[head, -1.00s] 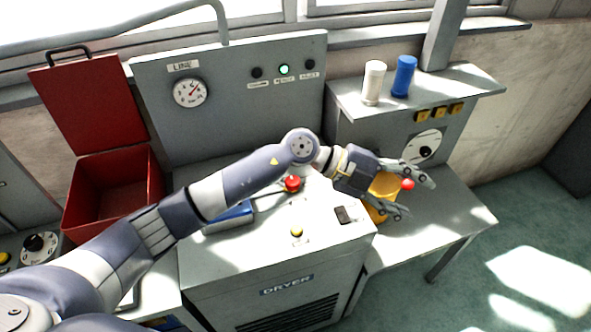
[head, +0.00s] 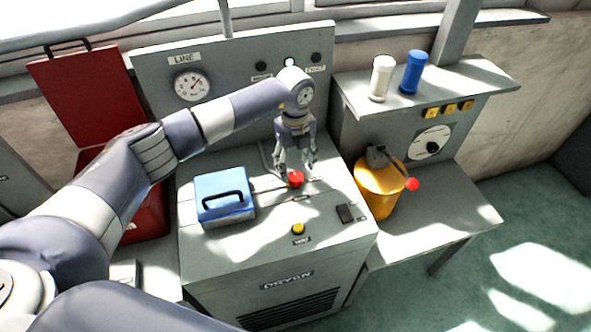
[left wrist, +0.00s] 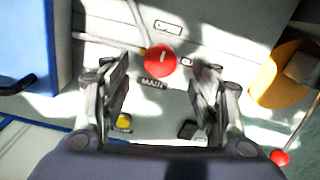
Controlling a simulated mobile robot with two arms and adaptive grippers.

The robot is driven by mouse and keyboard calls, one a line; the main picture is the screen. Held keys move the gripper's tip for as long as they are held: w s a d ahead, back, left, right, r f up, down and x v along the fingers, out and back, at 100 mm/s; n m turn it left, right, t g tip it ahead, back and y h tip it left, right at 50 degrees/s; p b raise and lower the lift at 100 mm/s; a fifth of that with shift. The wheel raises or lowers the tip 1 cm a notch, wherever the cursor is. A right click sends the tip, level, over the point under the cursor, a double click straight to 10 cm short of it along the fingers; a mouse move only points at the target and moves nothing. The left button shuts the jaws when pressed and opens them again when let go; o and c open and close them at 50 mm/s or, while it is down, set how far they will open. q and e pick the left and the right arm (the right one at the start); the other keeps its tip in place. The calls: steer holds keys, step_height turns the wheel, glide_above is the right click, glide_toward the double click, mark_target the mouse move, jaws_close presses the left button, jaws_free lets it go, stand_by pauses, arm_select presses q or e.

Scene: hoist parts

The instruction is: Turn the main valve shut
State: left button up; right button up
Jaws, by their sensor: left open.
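The main valve has a round red knob (head: 295,179) on top of the dryer cabinet (head: 262,254). In the left wrist view the red knob (left wrist: 160,60) carries a pale line and sits above a label that seems to read MAIN. A thin pipe runs to it. My left gripper (head: 296,172) points down at the knob, fingers apart. In the left wrist view the open fingers (left wrist: 160,95) stand either side of the view, with the knob beyond their tips and apart from them. My right gripper is not in view.
A blue box (head: 224,198) with a black handle stands left of the knob. A yellow button (head: 298,229) and a black switch (head: 345,214) are in front. A yellow can (head: 380,188) with a red-tipped lever stands to the right. A gauge panel (head: 226,75) rises behind.

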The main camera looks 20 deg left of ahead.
mark_target(295, 176)
arm_select(q)
steer(key=shift+f+p, duration=0.35)
steer(key=shift+f, duration=2)
steer(key=shift+c, duration=0.2)
steer(key=c, duration=1)
